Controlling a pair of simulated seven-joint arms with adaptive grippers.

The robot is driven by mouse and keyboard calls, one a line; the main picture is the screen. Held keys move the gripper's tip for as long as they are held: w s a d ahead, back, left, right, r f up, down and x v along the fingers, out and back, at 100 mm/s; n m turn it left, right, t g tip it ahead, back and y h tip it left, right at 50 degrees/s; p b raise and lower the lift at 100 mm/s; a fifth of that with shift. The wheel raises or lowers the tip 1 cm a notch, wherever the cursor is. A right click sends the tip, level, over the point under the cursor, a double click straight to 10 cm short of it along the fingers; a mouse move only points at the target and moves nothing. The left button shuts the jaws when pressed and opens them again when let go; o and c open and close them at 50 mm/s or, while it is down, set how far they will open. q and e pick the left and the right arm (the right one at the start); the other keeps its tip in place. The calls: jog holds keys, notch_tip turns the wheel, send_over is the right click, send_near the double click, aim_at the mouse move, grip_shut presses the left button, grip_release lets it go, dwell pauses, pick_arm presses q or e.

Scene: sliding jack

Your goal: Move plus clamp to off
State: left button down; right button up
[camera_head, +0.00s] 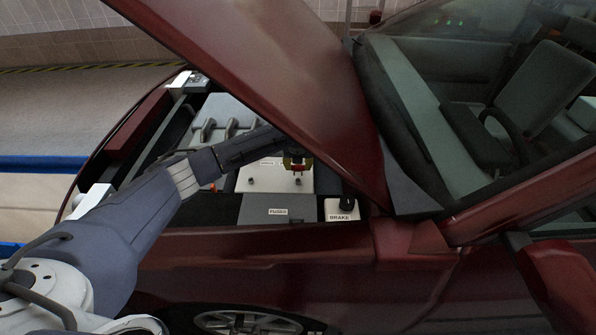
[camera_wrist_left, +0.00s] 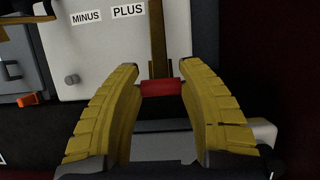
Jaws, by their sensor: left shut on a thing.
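The red plus clamp (camera_wrist_left: 161,88) is between the two yellow fingers of my left gripper (camera_wrist_left: 161,90) in the left wrist view, with a finger touching each end. A brownish upright strip (camera_wrist_left: 157,40) shows just behind it. In the head view my left gripper (camera_head: 297,163) is over the right part of the white battery top (camera_head: 275,175), under the raised hood, with a bit of red at its tips. The battery top carries MINUS (camera_wrist_left: 87,17) and PLUS (camera_wrist_left: 128,10) labels. A grey stud (camera_wrist_left: 72,79) stands on it below the labels. My right gripper is out of view.
The raised dark red hood (camera_head: 270,70) hangs close over my left arm. A FUSES box (camera_head: 262,210) and a BRAKE cap (camera_head: 342,208) sit at the near edge of the engine bay. An orange piece (camera_wrist_left: 27,100) is left of the battery top.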

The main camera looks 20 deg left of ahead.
pick_arm(q)
jog(key=shift+w+a+r, duration=0.3)
jog(key=shift+w+r, duration=0.4)
jog(key=shift+r, duration=0.15)
jog(key=c, duration=0.8)
grip_release()
jog(key=shift+o, duration=0.2)
jog(key=shift+d+f, duration=0.1)
